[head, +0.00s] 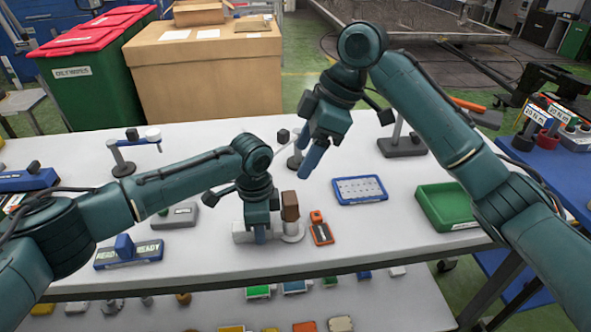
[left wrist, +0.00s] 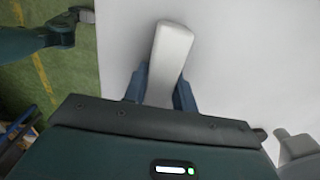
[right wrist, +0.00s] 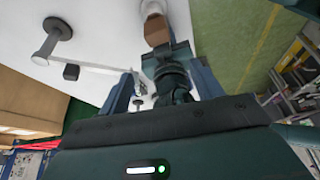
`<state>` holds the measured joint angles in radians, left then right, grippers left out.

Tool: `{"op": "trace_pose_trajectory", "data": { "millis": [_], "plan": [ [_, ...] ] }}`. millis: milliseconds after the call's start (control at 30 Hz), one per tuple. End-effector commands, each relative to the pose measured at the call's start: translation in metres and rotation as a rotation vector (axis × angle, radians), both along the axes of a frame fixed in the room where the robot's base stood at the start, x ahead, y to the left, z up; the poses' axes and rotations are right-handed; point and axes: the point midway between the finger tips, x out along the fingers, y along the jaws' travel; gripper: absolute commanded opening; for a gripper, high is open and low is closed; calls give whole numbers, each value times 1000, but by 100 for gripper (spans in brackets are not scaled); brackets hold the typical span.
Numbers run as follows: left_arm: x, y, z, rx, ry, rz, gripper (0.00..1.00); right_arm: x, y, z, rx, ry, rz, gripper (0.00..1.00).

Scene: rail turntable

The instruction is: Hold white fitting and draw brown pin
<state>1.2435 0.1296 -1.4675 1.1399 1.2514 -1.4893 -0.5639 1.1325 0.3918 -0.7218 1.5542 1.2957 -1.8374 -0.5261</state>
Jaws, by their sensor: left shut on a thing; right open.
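The white fitting (head: 240,229) lies near the front middle of the table, and its pale bar shows in the left wrist view (left wrist: 170,50). My left gripper (head: 260,236) points down and is shut on the fitting's bar; its fingers also show in the left wrist view (left wrist: 162,88). The brown pin (head: 290,206) stands upright at the fitting's right end; its lower part is hidden. It also shows in the right wrist view (right wrist: 157,31). My right gripper (head: 316,160) is open and empty, above and behind the pin, apart from it.
An orange and black device (head: 321,230) lies just right of the fitting. A blue panel (head: 359,190) and a green bin (head: 447,207) are further right. A grey box (head: 176,216) and a blue READY stand (head: 128,253) are left. Stands rise at the back.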

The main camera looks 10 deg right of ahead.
Motion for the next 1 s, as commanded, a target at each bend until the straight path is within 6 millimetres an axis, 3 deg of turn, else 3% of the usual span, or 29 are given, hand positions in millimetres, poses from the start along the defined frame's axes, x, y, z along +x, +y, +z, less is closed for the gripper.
{"op": "trace_pose_trajectory", "data": {
  "millis": [100,233,600,633,900,1000],
  "plan": [
    [0,-1,1,-2,-2,-1,0,0,-8,21,1,-3,0,65],
    [0,-1,1,-2,-2,-1,0,-1,-14,35,1,-1,0,65],
    [0,-1,1,-2,-2,-1,0,-2,-17,41,1,0,0,65],
    [0,-1,1,-2,-2,-1,28,-2,-17,41,1,0,0,65],
    [0,-1,1,-1,-1,-1,51,-2,-17,41,1,0,0,65],
    [0,-1,1,-1,-1,-1,52,-2,-17,41,1,-1,1,65]
  ]
}}
